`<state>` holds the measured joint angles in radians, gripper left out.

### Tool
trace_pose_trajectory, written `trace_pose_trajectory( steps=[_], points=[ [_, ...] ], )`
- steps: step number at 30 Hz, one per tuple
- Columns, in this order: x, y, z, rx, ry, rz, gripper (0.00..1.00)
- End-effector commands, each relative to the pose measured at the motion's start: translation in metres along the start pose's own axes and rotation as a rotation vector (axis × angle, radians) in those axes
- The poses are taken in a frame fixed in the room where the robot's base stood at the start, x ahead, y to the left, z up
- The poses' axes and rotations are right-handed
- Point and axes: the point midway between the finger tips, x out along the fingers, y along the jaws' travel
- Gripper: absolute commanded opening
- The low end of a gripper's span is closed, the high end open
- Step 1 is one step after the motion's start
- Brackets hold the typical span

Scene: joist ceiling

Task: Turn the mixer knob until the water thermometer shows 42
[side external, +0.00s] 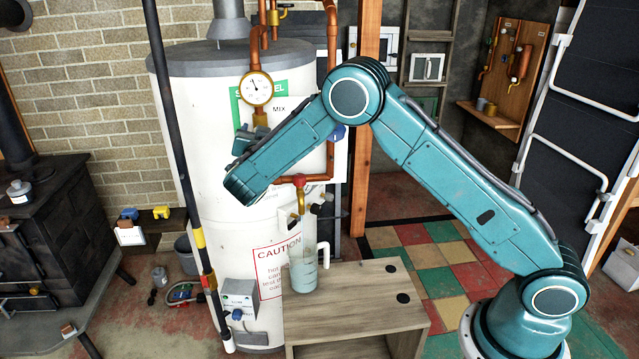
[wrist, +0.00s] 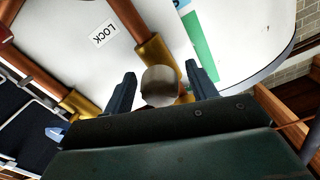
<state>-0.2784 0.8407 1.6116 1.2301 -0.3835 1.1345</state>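The mixer knob (wrist: 160,86) is a rounded grey-brown cap on brass pipework, seen in the wrist view. My gripper (wrist: 161,72) has its two dark fingers apart, one on each side of the knob, with narrow gaps visible. In the side view my wrist and gripper (side external: 243,140) are in front of the white tank, just below the gauge, and hide the knob. A round brass-rimmed dial gauge (side external: 257,88), likely the water thermometer, stands above the brass fitting. Its needle points up and slightly left; its numbers are too small to read.
The white tank (side external: 215,190) stands close behind my gripper. Copper pipes (side external: 331,120) run beside it. A striped dark pole (side external: 178,150) stands at left. A clear jug (side external: 303,272) with liquid sits on a wooden box (side external: 365,290) below a brass tap (side external: 299,200).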

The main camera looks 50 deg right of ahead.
Motion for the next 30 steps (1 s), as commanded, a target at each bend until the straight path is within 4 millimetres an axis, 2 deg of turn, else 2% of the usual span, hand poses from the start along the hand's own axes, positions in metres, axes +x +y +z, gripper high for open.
trace_pose_trajectory(
  steps=[8, 14, 20, 30],
  points=[
    [0.000, 0.000, 0.000, 0.000, 0.001, 0.000, 0.57],
    [-0.010, -0.001, 0.000, -0.001, 0.000, -0.001, 0.57],
    [-0.032, -0.001, 0.000, -0.001, -0.001, -0.003, 0.57],
    [-0.090, -0.001, 0.000, -0.002, -0.001, -0.005, 0.57]
  ],
)
